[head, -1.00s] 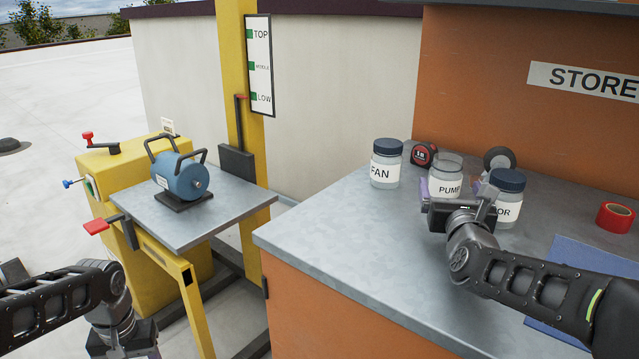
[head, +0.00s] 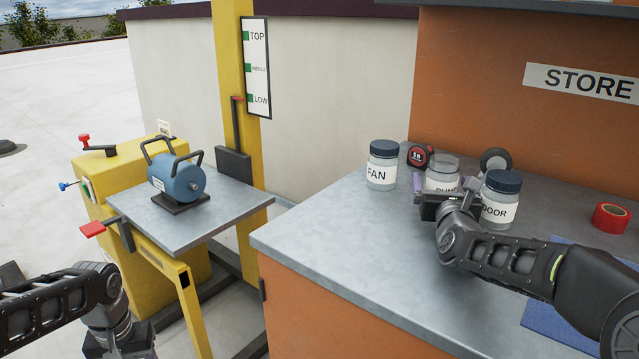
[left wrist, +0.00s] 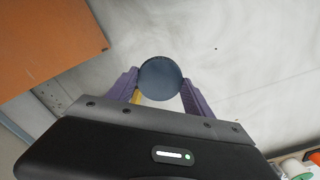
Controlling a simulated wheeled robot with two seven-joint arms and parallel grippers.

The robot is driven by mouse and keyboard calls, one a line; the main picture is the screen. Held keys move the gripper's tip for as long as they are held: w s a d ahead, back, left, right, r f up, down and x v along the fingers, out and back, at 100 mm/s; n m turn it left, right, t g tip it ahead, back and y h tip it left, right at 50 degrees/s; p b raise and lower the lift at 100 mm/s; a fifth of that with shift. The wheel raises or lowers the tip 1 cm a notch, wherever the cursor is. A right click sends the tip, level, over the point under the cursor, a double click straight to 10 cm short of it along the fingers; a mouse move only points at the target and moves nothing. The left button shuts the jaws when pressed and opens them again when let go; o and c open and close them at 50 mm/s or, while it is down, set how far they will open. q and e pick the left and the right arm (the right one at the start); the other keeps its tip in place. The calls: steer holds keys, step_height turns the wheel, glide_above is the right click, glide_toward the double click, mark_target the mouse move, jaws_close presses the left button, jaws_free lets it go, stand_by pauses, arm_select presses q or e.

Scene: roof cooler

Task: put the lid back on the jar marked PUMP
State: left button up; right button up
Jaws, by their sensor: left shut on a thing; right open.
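The PUMP jar (head: 443,174) stands upright on the grey counter, clear with a white label and no lid on top; its lower part is hidden by my right gripper. My right gripper (head: 441,190) is open at the jar's near side, with a purple finger showing just left of the jar. The other finger is hidden, so I cannot tell if it touches. In the left wrist view a dark blue round lid (left wrist: 160,75) sits between the purple fingers of my left gripper (left wrist: 159,87), which is shut on it. In the head view that gripper's fingers are below the frame.
The lidded FAN jar (head: 382,168) stands left of PUMP and the lidded DOOR jar (head: 500,202) close at right. A tape measure (head: 419,156), red tape (head: 611,217) and blue mat (head: 570,318) are on the counter (head: 340,225). A blue motor (head: 180,182) sits on the lift platform.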

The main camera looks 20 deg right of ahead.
steer(key=shift+w+d, duration=0.25)
steer(key=shift+w, duration=0.25)
steer(key=shift+c, duration=0.2)
